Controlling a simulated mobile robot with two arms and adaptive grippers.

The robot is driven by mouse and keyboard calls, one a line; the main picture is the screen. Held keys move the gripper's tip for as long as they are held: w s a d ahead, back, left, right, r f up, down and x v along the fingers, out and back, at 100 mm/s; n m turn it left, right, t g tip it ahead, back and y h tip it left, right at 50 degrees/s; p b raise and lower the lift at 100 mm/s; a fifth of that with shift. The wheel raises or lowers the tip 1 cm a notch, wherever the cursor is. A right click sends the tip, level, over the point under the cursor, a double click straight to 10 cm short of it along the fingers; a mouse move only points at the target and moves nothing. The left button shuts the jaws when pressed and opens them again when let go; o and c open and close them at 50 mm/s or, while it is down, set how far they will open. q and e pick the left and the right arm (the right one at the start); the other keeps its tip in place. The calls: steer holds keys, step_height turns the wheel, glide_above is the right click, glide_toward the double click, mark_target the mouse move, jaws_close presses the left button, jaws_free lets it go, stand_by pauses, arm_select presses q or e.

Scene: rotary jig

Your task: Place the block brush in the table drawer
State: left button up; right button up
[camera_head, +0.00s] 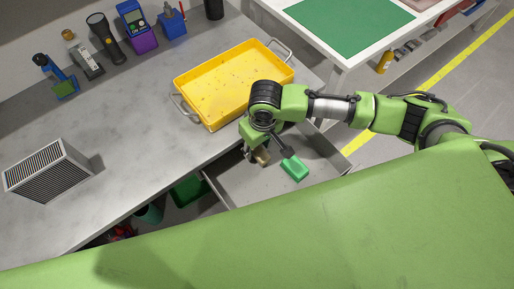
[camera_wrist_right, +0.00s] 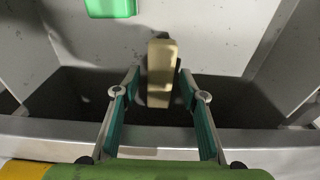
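The block brush, a tan block (camera_head: 262,158), is within the open table drawer (camera_head: 232,185), just beside my right gripper (camera_head: 252,150). In the right wrist view the block brush (camera_wrist_right: 161,72) lies between and beyond the fingertips of my right gripper (camera_wrist_right: 160,84). The fingers are apart, with a narrow gap showing on each side of the brush. I cannot tell whether the brush rests fully on the drawer floor. My left gripper is not in view.
A green block-like item (camera_head: 294,168) is in the drawer, right of the brush. A yellow tray (camera_head: 232,84) stands on the grey workbench (camera_head: 130,165) behind the drawer. A slatted box (camera_head: 48,172) stands at left. Several tools line the back.

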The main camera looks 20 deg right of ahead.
mark_target(260, 152)
step_height(260, 152, up, 10)
steer(key=s, duration=0.1)
steer(key=shift+d+r, duration=0.2)
stand_by(0.5)
